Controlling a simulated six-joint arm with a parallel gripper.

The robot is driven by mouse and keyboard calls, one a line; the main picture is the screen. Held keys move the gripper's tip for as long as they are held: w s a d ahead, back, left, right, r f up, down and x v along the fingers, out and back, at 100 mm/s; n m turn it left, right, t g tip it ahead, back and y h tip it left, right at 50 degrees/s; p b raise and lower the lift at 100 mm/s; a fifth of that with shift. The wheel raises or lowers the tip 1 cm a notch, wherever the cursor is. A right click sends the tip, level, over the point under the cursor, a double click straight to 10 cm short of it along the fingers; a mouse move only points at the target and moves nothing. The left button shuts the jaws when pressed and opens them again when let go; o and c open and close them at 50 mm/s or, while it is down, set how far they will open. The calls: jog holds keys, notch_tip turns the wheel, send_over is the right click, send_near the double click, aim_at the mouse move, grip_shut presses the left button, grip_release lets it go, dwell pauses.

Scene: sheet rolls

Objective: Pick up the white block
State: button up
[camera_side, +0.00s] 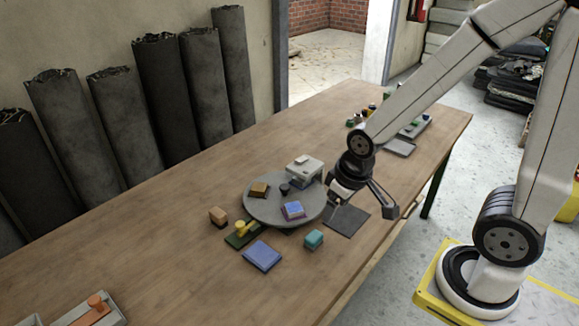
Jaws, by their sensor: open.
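A white block (305,173) sits at the far right part of a round grey disc (262,205) on the wooden table. A small item with a reddish mark shows on top of it. My gripper (342,196) is just right of the block and the disc's right edge, pointing down and low over the table. It is open, and no object shows between its fingers. From this view I cannot tell its exact height or whether it touches the disc.
A brown block (259,190) and a blue-violet block (293,211) also sit on the disc. A teal block (314,239), a blue square (262,255) and an orange-brown block (218,216) lie around it. A dark mat (348,221) is at right. The left table is mostly clear.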

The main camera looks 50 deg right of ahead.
jog(key=shift+o, duration=1.4)
jog(key=m+t+y, duration=0.4)
jog(key=m+y, duration=0.8)
jog(key=m, duration=1.2)
send_near(289, 208)
jog(key=shift+w+a, duration=0.2)
jog(key=shift+a, duration=0.9)
jog(key=shift+w+d+f, duration=0.1)
jog(key=shift+d+f, duration=0.15)
jog(key=shift+d, duration=0.1)
jog(key=shift+x, duration=1.3)
